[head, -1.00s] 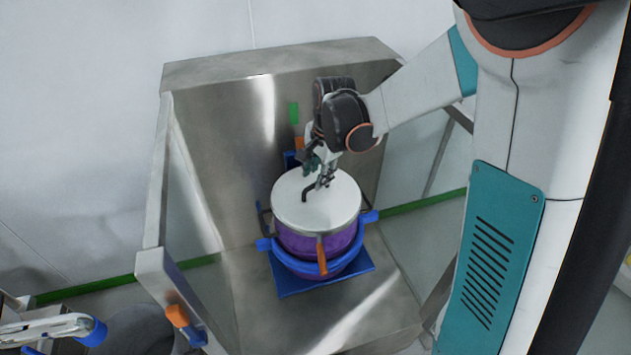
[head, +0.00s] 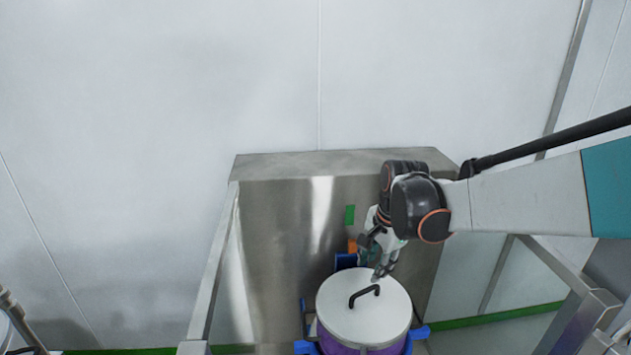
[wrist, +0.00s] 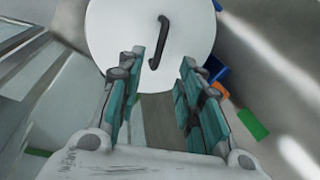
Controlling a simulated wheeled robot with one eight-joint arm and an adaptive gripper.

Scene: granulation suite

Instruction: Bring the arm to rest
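My gripper (head: 378,258) is above the far edge of a round white lid in the head view. In the wrist view my gripper (wrist: 160,85) has its two teal-padded fingers spread apart with nothing between them. The white lid (head: 345,312) has a dark bent handle (head: 364,296) and sits on a purple vessel (head: 350,349) held in a blue cradle (head: 420,333). In the wrist view the lid (wrist: 110,30) and its handle (wrist: 160,42) lie beyond the fingertips, apart from them. The vessel's lower part is cut off by the frame.
A steel back panel (head: 285,215) stands close behind the vessel, with clear side panels (head: 232,285). A green tag (head: 350,215) and an orange part (head: 352,245) are on it. A steel frame post (head: 590,310) stands at right. The wall above is bare.

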